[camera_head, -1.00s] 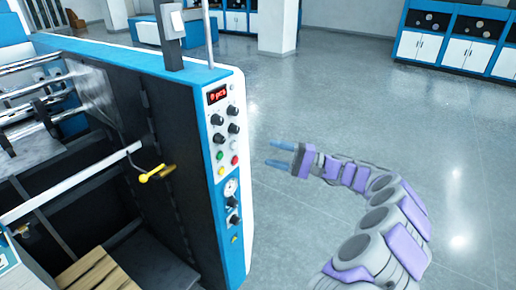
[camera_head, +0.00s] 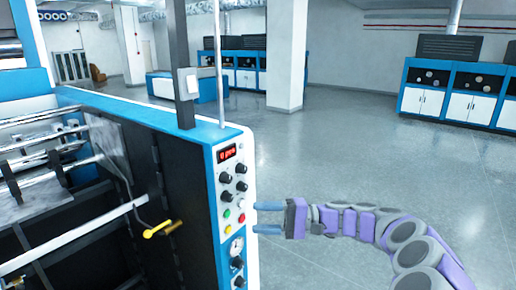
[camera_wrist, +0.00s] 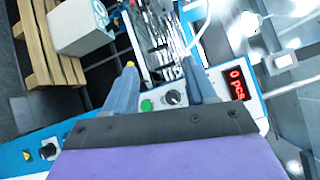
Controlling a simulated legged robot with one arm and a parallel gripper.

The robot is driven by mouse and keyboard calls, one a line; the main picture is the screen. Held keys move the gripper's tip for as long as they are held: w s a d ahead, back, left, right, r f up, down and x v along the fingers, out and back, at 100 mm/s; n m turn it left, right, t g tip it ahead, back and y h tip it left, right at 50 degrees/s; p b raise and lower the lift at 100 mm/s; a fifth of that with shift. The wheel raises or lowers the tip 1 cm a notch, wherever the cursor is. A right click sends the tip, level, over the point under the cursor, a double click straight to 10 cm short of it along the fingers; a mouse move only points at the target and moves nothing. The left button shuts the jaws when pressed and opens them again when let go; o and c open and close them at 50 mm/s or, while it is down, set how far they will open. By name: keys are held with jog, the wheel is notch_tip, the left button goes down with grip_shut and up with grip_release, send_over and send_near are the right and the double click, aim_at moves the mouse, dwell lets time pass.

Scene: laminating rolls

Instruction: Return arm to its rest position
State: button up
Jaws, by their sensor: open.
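My gripper (camera_head: 268,217) is at the end of my purple and grey arm, which reaches in from the lower right in the head view. Its two blue fingers are spread apart with nothing between them, and they point left at the machine's control panel (camera_head: 233,190). In the head view the fingertips overlap the panel's right edge; I cannot tell if they touch. In the wrist view the open fingers (camera_wrist: 163,88) stand in front of the panel, with a green button, a black knob and a red display (camera_wrist: 237,84) reading "0 pcs" close by.
The blue and white laminating machine (camera_head: 150,108) fills the left side, with a yellow-handled lever (camera_head: 160,229) on its dark side. A wooden pallet (camera_wrist: 45,45) shows in the wrist view. Blue cabinets (camera_head: 455,90) and a white pillar (camera_head: 285,60) stand far back. The grey floor (camera_head: 370,155) between is clear.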

jog(key=s+a+r+n+g+h, duration=0.25)
jog(key=s+a, duration=0.35)
jog(key=s, duration=0.5)
jog(key=s+a+f+n+g+h, duration=0.1)
jog(key=s+f+h, duration=0.15)
jog(key=s, duration=0.35)
jog(key=s+f+n+h, duration=0.1)
jog(key=s+f+h, duration=0.15)
jog(key=s, duration=0.35)
jog(key=s+d+f+m+t+h+b, duration=0.1)
jog(key=s+d+f+h, duration=0.4)
jog(key=s+d, duration=0.3)
jog(key=s+d+f+m+t+h, duration=0.1)
jog(key=s+d+f+h, duration=0.4)
jog(key=s+d, duration=0.4)
jog(key=shift+d+f+h+b, duration=0.2)
jog(key=shift+d+h+b, duration=0.2)
jog(key=shift+h, duration=0.15)
jog(key=shift+w+a, duration=0.1)
jog(key=shift+a, duration=0.05)
